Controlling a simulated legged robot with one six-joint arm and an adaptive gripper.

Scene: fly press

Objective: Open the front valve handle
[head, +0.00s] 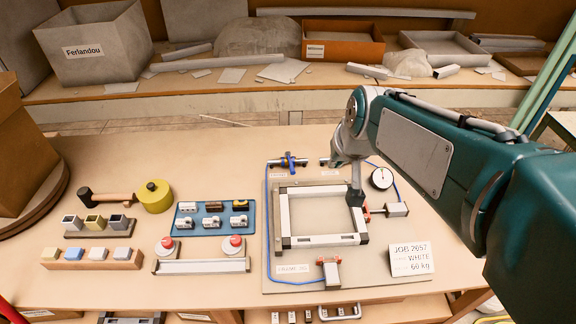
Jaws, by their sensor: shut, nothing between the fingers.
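A valve with a blue handle (290,160) sits on the pneumatic board (385,285), near its back edge. The small label (279,174) below it is too small to read. A second pipe fitting (324,161) shows just to its right, partly hidden behind my gripper. I cannot tell from the labels which one is the front valve. My gripper (355,196) points down over the right side of the square metal frame (287,220). It is shut and empty, to the right of and nearer than the blue handle. Whether its tips touch the frame is unclear.
A dial gauge (381,178) and a red-tipped cylinder (396,210) stand right of the frame. A red-topped clamp (329,271) and job card (411,259) are in front. Blue hose edges the board.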

